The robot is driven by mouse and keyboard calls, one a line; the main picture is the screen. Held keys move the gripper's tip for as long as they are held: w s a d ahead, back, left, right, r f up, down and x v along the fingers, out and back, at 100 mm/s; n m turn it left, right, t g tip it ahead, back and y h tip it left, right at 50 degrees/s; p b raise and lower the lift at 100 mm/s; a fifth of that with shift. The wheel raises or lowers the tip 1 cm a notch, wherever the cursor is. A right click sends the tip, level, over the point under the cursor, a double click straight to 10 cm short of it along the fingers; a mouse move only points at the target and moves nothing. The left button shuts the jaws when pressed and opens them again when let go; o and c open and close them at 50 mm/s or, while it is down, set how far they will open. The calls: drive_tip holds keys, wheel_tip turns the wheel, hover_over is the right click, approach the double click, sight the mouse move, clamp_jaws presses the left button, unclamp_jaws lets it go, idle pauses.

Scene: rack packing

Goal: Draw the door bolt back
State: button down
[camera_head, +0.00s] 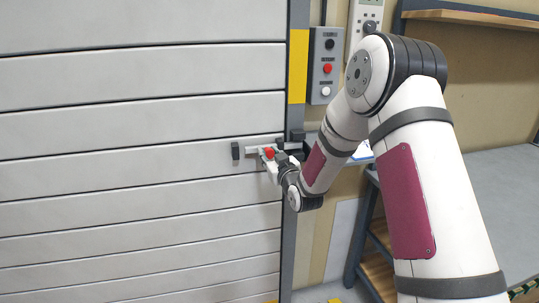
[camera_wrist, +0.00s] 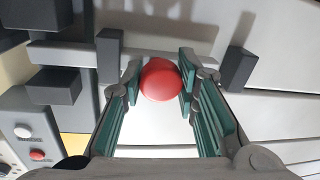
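The door bolt is a pale bar (camera_head: 252,149) lying level across the edge of the slatted door, with a round red knob (camera_head: 269,153). In the wrist view the bar (camera_wrist: 75,52) runs behind the knob (camera_wrist: 160,79) and reaches left past a dark guide block (camera_wrist: 110,55) towards dark blocks (camera_wrist: 53,85) on the door frame. Its other end lies short of a separate dark block (camera_wrist: 237,68). My gripper (camera_wrist: 160,80) has its green-padded fingers on both sides of the knob, seemingly touching it. The far side of the knob is hidden.
The slatted door (camera_head: 130,105) fills the left. A grey button box (camera_head: 326,68) stands beside the yellow-marked frame (camera_head: 298,65), close above my wrist. A grey bench (camera_head: 495,185) and a wooden shelf (camera_head: 480,17) stand at the right.

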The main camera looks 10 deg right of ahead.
sight(250, 151)
drive_tip(key=a+b, duration=0.2)
drive_tip(key=a, duration=0.3)
drive_tip(key=shift+a+f, duration=0.1)
drive_tip(key=shift+a, duration=0.05)
drive_tip(key=c, duration=1.2)
unclamp_jaws()
drive_tip(key=s, duration=0.4)
drive_tip(key=s+d, duration=0.1)
drive_tip(key=s, duration=0.7)
drive_tip(key=shift+d, duration=0.25)
drive_tip(key=shift+c, duration=0.2)
